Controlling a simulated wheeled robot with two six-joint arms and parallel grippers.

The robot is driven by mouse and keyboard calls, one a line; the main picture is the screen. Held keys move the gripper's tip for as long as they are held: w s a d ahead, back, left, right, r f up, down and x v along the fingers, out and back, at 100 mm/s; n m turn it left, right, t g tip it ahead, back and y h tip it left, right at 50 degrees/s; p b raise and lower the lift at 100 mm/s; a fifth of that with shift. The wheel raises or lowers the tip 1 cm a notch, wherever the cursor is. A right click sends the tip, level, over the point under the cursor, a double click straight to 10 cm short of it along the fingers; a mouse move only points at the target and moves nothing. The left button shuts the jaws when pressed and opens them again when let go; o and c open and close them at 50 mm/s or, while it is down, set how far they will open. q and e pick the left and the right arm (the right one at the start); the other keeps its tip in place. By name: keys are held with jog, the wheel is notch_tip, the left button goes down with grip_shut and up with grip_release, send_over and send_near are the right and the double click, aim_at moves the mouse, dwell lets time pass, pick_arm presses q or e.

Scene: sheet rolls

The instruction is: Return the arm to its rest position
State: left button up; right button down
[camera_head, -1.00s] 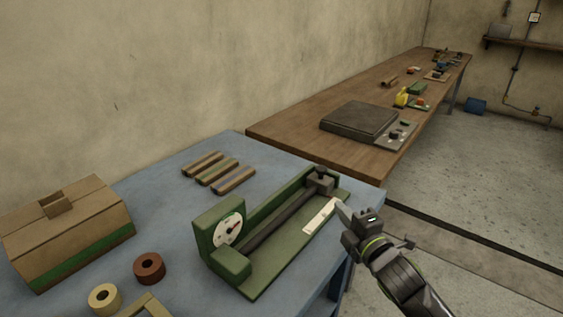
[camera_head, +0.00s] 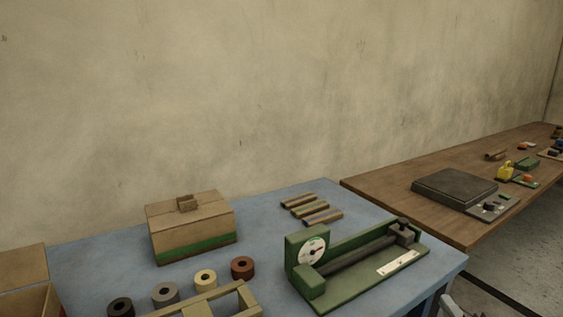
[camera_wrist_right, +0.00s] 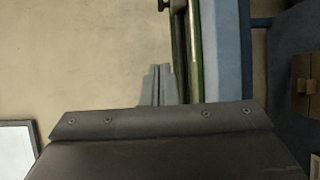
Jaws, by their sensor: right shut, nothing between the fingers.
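My right gripper (camera_head: 449,305) shows only as a small grey piece at the bottom edge of the head view, in front of the blue table's right corner. In the right wrist view its two grey fingers (camera_wrist_right: 158,86) are together with nothing between them. The green device (camera_head: 360,262) with a round dial and a dark bar stands on the blue table, up and left of the gripper and apart from it. In the wrist view, green strips of what looks like this device lie right of the fingers. My left gripper is not in view.
The blue table (camera_head: 262,206) holds a lidded box (camera_head: 192,232), several tape rolls, a wooden frame (camera_head: 215,300) and striped bars (camera_head: 312,209). A wooden bench (camera_head: 400,195) with a dark flat plate (camera_head: 455,187) stands at right. Floor is open at lower right.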

jog(key=d+f+m+g+h+p, duration=0.1)
jog(key=d+f+m+g, duration=0.15)
jog(key=f, duration=0.55)
jog(key=d+f+m+g+h+p, duration=0.1)
jog(key=d+f+m+g+p, duration=0.15)
jog(key=f, duration=0.55)
jog(key=s+d+f+m+g+p, duration=0.1)
jog(key=s+f+m+g, duration=0.3)
jog(key=f, duration=0.6)
jog(key=s+d+f+m+p, duration=0.1)
jog(key=s+f+m, duration=0.1)
jog(key=s+f, duration=0.6)
jog(key=s+a+f+m+g+p, duration=0.1)
jog(key=s+f, duration=0.4)
jog(key=s, duration=0.5)
jog(key=s+a+f+m+g+p, duration=0.1)
jog(key=s+a+f+m+g, duration=0.3)
jog(key=s, duration=0.6)
jog(key=s+a+f+m+g+y+p, duration=0.1)
jog(key=s+a+f+m+g, duration=0.1)
jog(key=s+a+f, duration=0.3)
jog(key=s+f, duration=0.3)
jog(key=s, duration=0.2)
jog(key=shift+s+a+f+m+g+p, duration=0.2)
jog(key=shift+s+f+m+g+p, duration=0.1)
jog(key=shift+g+p, duration=0.1)
